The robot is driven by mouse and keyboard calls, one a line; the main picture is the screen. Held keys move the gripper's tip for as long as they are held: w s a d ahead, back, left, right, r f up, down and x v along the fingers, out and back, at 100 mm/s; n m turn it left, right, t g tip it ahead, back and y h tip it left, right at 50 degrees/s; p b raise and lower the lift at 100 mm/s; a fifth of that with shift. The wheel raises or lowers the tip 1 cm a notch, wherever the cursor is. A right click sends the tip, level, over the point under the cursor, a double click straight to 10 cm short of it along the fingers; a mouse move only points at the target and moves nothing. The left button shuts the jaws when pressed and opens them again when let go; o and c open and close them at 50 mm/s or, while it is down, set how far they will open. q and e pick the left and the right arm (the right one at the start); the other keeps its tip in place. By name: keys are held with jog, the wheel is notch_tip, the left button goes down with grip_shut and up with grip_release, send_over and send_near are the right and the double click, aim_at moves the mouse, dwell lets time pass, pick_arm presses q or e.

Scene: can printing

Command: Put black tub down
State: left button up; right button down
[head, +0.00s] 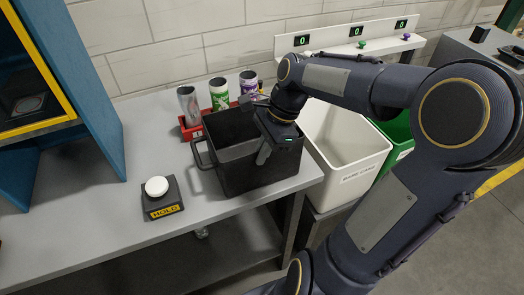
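The black tub (245,165) is upright at the right end of the grey table (110,225), behind the hold button. Its base appears to touch the tabletop. A looped handle shows on its left side. My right gripper (263,153) is at the tub's right rim, pointing down, with one finger showing against the outside of the near wall. The rim and the gripper body hide the other finger, so its grip cannot be made out. My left gripper is out of the picture.
A hold button with a white top (157,187) sits on the table. A red tray (187,132) with several cans stands behind the tub. A white bin (345,150) and a green bin (397,135) stand to the right. A blue cabinet (95,120) is at left.

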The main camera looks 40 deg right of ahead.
jog(key=c, duration=2.1)
grip_release()
jog(key=shift+f, duration=0.2)
jog(key=o, duration=0.5)
jog(key=shift+c, duration=0.2)
jog(key=shift+r, duration=0.1)
